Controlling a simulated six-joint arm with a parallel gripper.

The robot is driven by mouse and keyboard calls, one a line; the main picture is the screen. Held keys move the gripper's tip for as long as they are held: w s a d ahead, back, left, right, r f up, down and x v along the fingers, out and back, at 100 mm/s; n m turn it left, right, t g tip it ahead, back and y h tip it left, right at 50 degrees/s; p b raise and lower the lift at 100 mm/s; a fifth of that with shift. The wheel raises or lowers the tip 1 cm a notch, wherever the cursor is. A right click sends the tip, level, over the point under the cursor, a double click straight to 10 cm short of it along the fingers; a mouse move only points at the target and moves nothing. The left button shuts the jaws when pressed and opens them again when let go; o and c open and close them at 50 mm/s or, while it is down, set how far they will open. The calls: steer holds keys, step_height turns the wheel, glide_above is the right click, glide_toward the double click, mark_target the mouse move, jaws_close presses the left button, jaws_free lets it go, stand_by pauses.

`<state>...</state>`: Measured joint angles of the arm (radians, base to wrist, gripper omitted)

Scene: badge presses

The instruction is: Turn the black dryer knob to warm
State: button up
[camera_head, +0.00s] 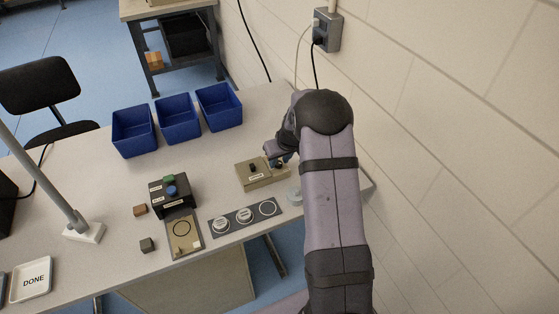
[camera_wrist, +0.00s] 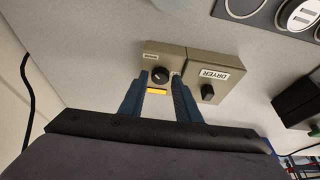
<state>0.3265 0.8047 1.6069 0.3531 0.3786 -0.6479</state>
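In the head view, the beige dryer box (camera_head: 263,184) stands on the table with a black knob (camera_head: 252,167) on top. My gripper (camera_head: 278,158) is over the box's right end, partly hidden by my arm. The wrist view shows two adjoining beige parts. The right one has a DRYER label (camera_wrist: 205,76) and a black knob (camera_wrist: 207,92). The left one has a round black knob (camera_wrist: 160,75), a small unreadable label (camera_wrist: 151,56) and an orange strip (camera_wrist: 157,91). My blue fingers are apart, one on either side of this round knob. I cannot tell whether they touch it.
A grey strip (camera_head: 228,224) with round places lies in front of the dryer box. Three blue bins (camera_head: 178,118) stand behind. The wall (camera_head: 430,120) is close on the right.

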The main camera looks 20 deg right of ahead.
steer(key=b+v, duration=0.1)
steer(key=v, duration=0.6)
stand_by(0.5)
steer(key=s+a+r+g, duration=0.1)
steer(key=s+a, duration=0.4)
steer(key=s, duration=0.4)
steer(key=s+a+r+g+p, duration=0.1)
steer(key=s+a, duration=0.4)
steer(key=s, duration=0.5)
steer(key=s+a+r+g+p, duration=0.1)
steer(key=s+a, duration=0.3)
steer(key=s, duration=0.6)
steer(key=shift+a+r+g, duration=0.4)
steer(key=shift+r+g, duration=0.1)
steer(key=shift+g, duration=0.3)
